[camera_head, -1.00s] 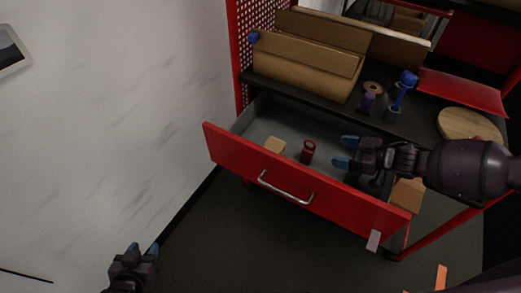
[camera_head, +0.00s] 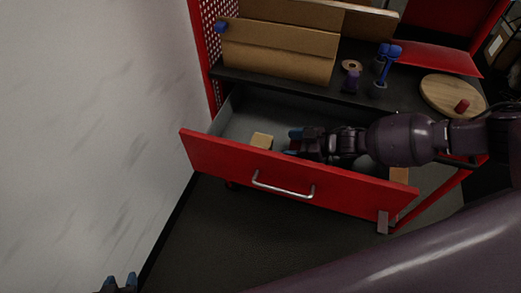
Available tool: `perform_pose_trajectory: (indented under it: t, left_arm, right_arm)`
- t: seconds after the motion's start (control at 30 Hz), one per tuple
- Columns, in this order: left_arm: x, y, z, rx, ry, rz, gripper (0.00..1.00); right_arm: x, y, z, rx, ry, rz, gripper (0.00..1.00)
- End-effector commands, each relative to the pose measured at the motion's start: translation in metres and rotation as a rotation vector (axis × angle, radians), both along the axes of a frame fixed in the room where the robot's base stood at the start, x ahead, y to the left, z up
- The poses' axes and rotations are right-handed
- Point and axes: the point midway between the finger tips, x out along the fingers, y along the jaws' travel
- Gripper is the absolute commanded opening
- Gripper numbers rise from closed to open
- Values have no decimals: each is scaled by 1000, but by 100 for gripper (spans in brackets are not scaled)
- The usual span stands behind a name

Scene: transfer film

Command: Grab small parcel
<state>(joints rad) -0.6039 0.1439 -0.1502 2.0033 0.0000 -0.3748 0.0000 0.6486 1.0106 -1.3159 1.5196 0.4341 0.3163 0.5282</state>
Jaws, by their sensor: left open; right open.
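A small tan cardboard parcel (camera_head: 262,141) lies in the left part of the open red drawer (camera_head: 285,180). My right gripper (camera_head: 294,143) reaches into the drawer from the right. Its blue fingertips are open, just right of the parcel, with a gap between them. A red can (camera_head: 293,147) is mostly hidden behind the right gripper; only a bit of red shows at the fingers. A larger brown box (camera_head: 399,175) shows partly at the drawer's right end. My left gripper (camera_head: 121,283) is open and empty at the bottom left edge, low outside the drawer.
Above the drawer, a black shelf (camera_head: 300,85) bears long cardboard boxes (camera_head: 275,52), a tape roll (camera_head: 351,65), a blue-handled tool (camera_head: 387,58) and a round wooden board (camera_head: 450,93). A white wall (camera_head: 90,120) stands left. My arm covers the lower right.

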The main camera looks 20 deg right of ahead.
Motion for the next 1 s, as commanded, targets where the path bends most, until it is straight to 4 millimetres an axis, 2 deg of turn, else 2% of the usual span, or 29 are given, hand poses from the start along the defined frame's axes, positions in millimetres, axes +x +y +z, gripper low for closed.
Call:
perform_pose_trajectory:
  t: [0.27, 0.57, 0.9, 0.93, 1.0]
  left_arm:
    - [0, 0, -1, 0, 2, -1, 43]
    - [9, -2, 1, -1, -15, -6, 43]
    - [8, -2, 1, -1, -13, -5, 43]
    - [8, -2, 0, -1, -12, -5, 43]
    - [7, -2, 0, -1, -10, -4, 43]
  right_arm:
    - [10, 15, -6, 0, 0, 0, 77]
    - [27, 47, -19, 0, 2, 1, 77]
    - [32, 53, -21, -1, 0, -1, 77]
    - [32, 53, -21, -1, 0, -1, 75]
    - [32, 53, -21, -1, 0, -1, 64]
